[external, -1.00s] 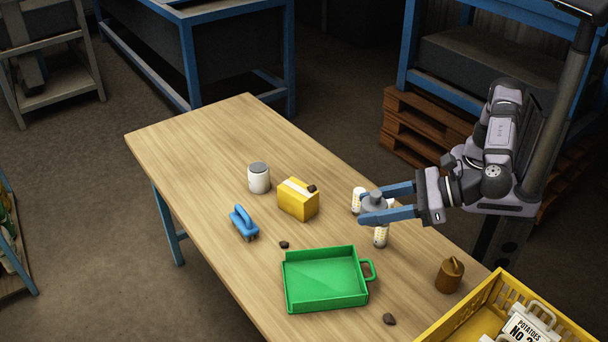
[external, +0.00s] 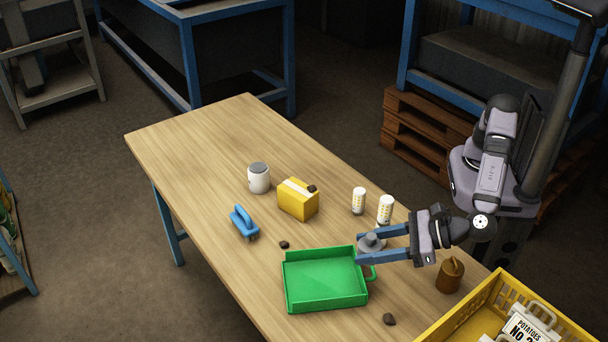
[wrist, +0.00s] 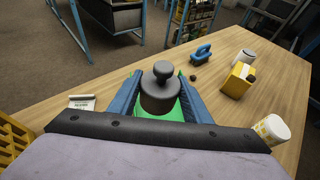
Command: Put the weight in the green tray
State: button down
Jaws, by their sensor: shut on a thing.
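The weight (external: 373,242) is a grey cylinder with a knob on top. My gripper (external: 365,249) is shut on it, with one blue finger on each side. In the wrist view the weight (wrist: 158,92) stands upright between the fingers, and parts of the green tray (wrist: 184,80) show behind it. In the external view the green tray (external: 325,281) lies on the table, open and empty. The weight is held beside the tray's upper right corner, near its handle. Its exact height above the table is hard to tell.
Two white patterned cylinders (external: 359,201) stand behind my gripper. A yellow box (external: 298,199), white jar (external: 259,178), blue brush (external: 244,222) and dark lumps (external: 389,319) are scattered about.

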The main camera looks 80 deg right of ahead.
aim_at(364, 283)
jog(key=shift+f+p, duration=0.5)
jog(key=shift+f, duration=4.25)
jog(key=shift+f, duration=0.1)
jog(key=c, duration=0.9)
grip_release()
jog(key=shift+f, duration=0.2)
jog(key=shift+c, duration=0.2)
jog(key=shift+r, duration=0.1)
jog(key=shift+s+r, duration=0.1)
jog(key=shift+s, duration=0.1)
jog(key=b+v, duration=0.1)
jog(key=v, duration=1)
jog(key=shift+s+b, duration=0.3)
jog(key=shift+d+r, duration=0.1)
jog(key=shift+r, duration=0.1)
